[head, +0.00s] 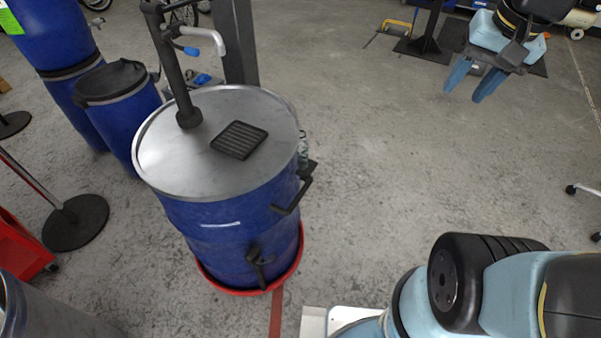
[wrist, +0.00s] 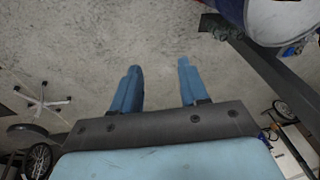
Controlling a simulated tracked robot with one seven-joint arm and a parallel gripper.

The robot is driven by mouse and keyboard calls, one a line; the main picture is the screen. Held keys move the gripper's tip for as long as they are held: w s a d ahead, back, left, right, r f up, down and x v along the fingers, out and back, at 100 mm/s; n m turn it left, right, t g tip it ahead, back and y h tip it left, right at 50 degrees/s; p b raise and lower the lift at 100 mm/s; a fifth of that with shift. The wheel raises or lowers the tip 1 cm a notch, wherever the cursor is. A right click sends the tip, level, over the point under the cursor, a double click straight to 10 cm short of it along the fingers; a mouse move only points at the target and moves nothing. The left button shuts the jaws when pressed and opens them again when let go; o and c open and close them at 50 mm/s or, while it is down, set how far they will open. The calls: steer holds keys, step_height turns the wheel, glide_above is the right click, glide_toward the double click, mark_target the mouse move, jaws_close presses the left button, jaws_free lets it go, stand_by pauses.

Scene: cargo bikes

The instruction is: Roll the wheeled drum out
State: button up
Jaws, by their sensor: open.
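A blue drum (head: 225,222) with a grey metal lid (head: 190,170) stands upright on a round red base (head: 236,291) at centre left in the head view. Black handles (head: 294,196) jut from its right and front sides; a dark pipe rises from the lid. Any wheels under the base are hidden. My gripper (head: 472,84) is far to the right of the drum, raised over the floor, its two blue fingers apart with nothing between them. The wrist view shows the open fingers (wrist: 158,70) over bare floor, with part of a blue drum-like body at the top right.
More blue drums (head: 118,105) stand behind on the left. A dark post (head: 236,45) rises just behind the drum. A round-based stand (head: 75,222) and a red cart (head: 18,250) are at left. Open concrete floor (head: 385,150) lies right of the drum.

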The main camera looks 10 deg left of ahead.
steer(key=w+a+f+m+g+y, duration=0.3)
steer(key=w+a+f+m+g, duration=0.15)
steer(key=w+f, duration=0.35)
steer(key=m+g+y, duration=0.6)
steer(key=m+y, duration=0.8)
steer(key=m, duration=0.9)
glide_toward(300, 192)
steer(key=x, duration=0.6)
steer(key=f+x, duration=0.1)
steer(key=x, duration=0.3)
steer(key=shift+c, duration=0.3)
jaws_close()
